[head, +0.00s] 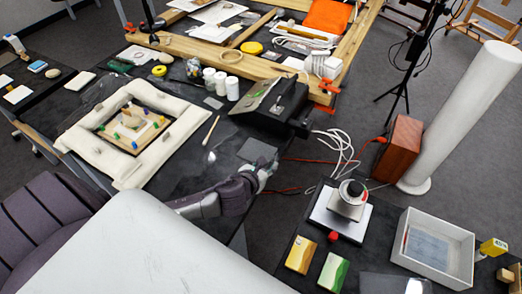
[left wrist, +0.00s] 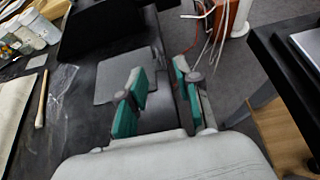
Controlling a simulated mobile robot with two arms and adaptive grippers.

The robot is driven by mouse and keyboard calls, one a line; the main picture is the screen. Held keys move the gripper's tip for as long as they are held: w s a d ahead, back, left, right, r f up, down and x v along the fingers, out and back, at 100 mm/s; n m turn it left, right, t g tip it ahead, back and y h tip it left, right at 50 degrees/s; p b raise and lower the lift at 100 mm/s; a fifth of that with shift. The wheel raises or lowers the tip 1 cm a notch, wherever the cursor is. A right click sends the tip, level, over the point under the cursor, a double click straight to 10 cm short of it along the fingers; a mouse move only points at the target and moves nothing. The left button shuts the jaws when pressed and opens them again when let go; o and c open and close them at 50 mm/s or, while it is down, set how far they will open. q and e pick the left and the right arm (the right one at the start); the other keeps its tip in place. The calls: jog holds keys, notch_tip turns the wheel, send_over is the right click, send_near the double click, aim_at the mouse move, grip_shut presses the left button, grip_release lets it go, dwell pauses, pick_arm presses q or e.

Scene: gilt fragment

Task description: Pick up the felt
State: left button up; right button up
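A flat dark grey square (head: 257,149), which looks like the felt, lies on the black table near its right edge. It also shows in the left wrist view (left wrist: 112,82), ahead of my fingers and partly hidden by the left one. My left gripper (head: 266,168) is just at the near right side of the square, close to the table edge. In the left wrist view its two teal-padded fingers (left wrist: 160,76) are apart with nothing between them. I cannot tell whether they touch the square. My right gripper is not in view.
A black sloped box (head: 270,103) stands behind the square. A wooden-handled swab (head: 211,130) and a cushioned frame (head: 130,130) lie to the left. White jars (head: 221,83) stand farther back. Cables (head: 340,148) hang beyond the table's right edge.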

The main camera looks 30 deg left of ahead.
aim_at(274, 158)
pick_arm(q)
jog(key=shift+x, duration=0.85)
jog(key=shift+w+f, duration=0.15)
jog(key=shift+w, duration=0.35)
jog(key=shift+w+a+f, duration=0.15)
jog(key=shift+w, duration=0.15)
jog(key=p+x, duration=0.1)
jog(key=x, duration=0.2)
jog(key=shift+w+a+f, duration=0.1)
jog(key=shift+a+f, duration=0.05)
jog(key=shift+w+f, duration=0.25)
jog(key=shift+w, duration=0.2)
jog(key=shift+s, duration=0.1)
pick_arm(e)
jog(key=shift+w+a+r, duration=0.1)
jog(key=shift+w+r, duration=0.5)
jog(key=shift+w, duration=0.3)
pick_arm(q)
grip_shut()
